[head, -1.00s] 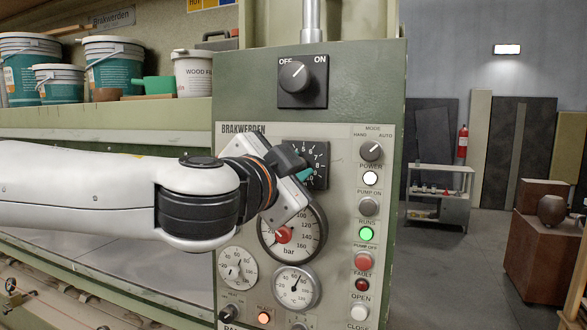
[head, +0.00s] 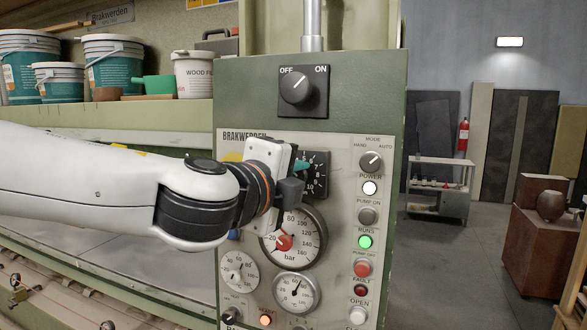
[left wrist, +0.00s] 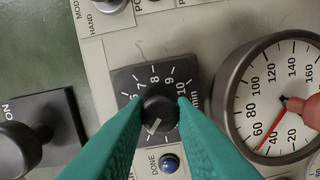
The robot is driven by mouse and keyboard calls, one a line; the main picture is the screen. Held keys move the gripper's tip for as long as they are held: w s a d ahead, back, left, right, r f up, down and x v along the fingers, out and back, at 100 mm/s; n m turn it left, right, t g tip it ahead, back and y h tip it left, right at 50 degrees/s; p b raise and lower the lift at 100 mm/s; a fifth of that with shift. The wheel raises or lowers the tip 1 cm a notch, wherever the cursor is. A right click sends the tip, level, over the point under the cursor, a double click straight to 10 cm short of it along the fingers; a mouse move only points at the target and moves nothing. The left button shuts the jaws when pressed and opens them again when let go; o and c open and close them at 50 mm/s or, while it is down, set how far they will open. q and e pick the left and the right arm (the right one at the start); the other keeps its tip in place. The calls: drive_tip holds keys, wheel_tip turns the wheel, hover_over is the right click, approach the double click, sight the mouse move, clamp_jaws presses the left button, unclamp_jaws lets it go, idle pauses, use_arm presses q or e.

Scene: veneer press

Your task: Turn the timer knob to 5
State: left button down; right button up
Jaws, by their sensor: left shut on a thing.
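The timer knob (left wrist: 160,112) is a round black knob on a square black dial plate (left wrist: 126,82) with white numbers. In the left wrist view it sits between the two teal fingertips of my left gripper (left wrist: 159,107), which are shut on it from both sides. Numbers 7 to 10 show on the upper arc. The knob's white mark points to the lower left there; the number at it is hidden or unclear. In the head view my left gripper (head: 301,166) covers the left part of the dial plate (head: 321,178) and hides the knob. My right gripper is not in view.
A pressure gauge (head: 293,238) with a red hub lies just below the timer. An OFF/ON switch (head: 299,90) sits above it. A mode knob (head: 371,161) and a column of lamps and buttons, including a lit green one (head: 365,242), stand to the right.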

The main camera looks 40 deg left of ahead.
use_arm(q)
drive_tip(key=m+p, duration=0.2)
drive_tip(key=m, duration=0.3)
drive_tip(key=shift+g, duration=0.3)
drive_tip(key=shift+m+p, duration=1)
drive_tip(key=shift+m, duration=1.1)
drive_tip(key=shift+f, duration=0.1)
drive_tip(key=c, duration=1.2)
unclamp_jaws()
drive_tip(key=shift+d+y, duration=0.1)
drive_tip(key=shift+y, duration=0.2)
drive_tip(key=shift+s, duration=0.1)
